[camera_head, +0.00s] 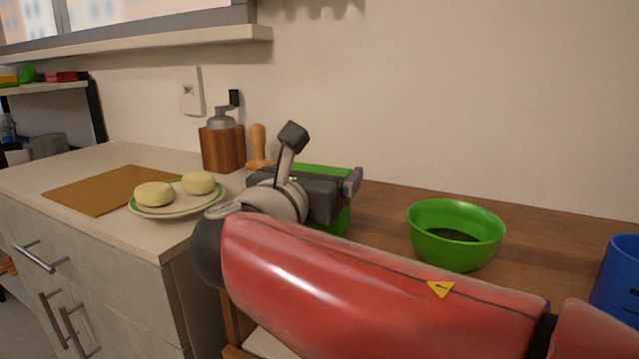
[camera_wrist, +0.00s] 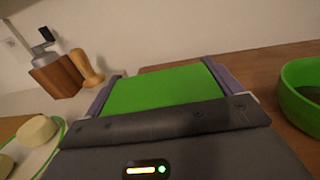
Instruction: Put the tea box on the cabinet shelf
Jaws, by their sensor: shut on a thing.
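The tea box is a green box (camera_head: 325,172), seen in the head view behind my gripper, at the left end of the wooden surface near the wall. It also shows in the wrist view (camera_wrist: 163,89), where its flat green face fills the space between the two fingers. My gripper (camera_head: 345,190) is shut on the green box, one finger on each side, as the wrist view (camera_wrist: 165,82) shows. My red arm hides the box's lower part in the head view, so I cannot tell whether it touches the surface. No cabinet shelf can be surely made out.
A green bowl (camera_head: 455,234) stands right of the box, with a blue container (camera_head: 617,280) farther right. On the left counter are a plate (camera_head: 150,211) with two pale round items, a cutting board (camera_head: 95,194), a wooden grinder (camera_head: 222,148) and a wooden pestle-like tool (camera_head: 258,145).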

